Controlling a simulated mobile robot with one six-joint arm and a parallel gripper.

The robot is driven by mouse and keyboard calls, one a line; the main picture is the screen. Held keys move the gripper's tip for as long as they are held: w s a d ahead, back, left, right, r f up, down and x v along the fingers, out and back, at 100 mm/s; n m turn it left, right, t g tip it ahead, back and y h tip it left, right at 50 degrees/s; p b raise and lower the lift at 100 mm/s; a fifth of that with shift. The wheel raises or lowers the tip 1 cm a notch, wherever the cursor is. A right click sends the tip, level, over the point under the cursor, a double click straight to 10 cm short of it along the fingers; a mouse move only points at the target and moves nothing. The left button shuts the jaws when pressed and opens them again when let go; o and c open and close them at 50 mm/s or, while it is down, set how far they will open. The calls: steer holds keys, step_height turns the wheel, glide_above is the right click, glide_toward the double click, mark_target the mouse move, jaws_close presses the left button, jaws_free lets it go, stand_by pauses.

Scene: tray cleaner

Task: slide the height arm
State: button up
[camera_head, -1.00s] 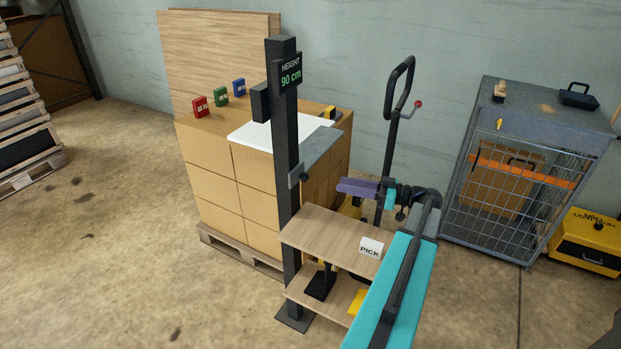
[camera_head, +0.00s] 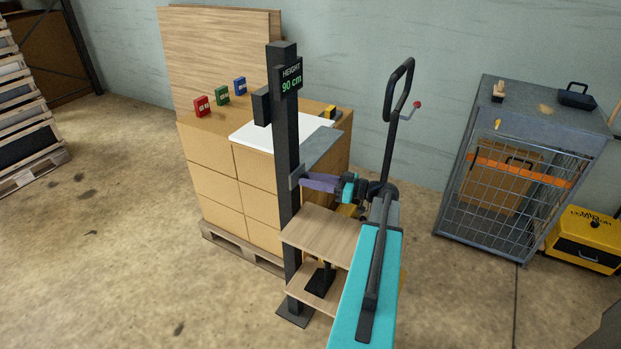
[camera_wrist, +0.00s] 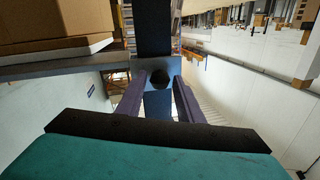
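The height post (camera_head: 284,130) is a tall black upright with a display reading "HEIGHT 90 cm" (camera_head: 291,80). The grey height arm (camera_head: 322,148) reaches out from the post beside the stacked boxes. In the wrist view, its round black knob (camera_wrist: 159,77) sits on a blue-grey block (camera_wrist: 158,104) in front of the dark post (camera_wrist: 153,30). My gripper (camera_head: 306,181) has purple fingers and is at the post by the arm's lower edge. In the wrist view, my gripper (camera_wrist: 158,82) is open, with the knob between its fingertips. Gaps show on both sides of the knob.
Stacked cardboard boxes (camera_head: 215,165) on a pallet stand behind the post, with a white sheet (camera_head: 255,133) on top. Wooden shelves (camera_head: 325,233) are below my gripper. A pallet-jack handle (camera_head: 400,90) rises to the right. A wire cage (camera_head: 510,180) stands farther right.

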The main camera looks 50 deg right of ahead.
steer(key=shift+w+a, duration=0.1)
steer(key=shift+w, duration=0.05)
jaws_close()
steer(key=shift+r, duration=0.1)
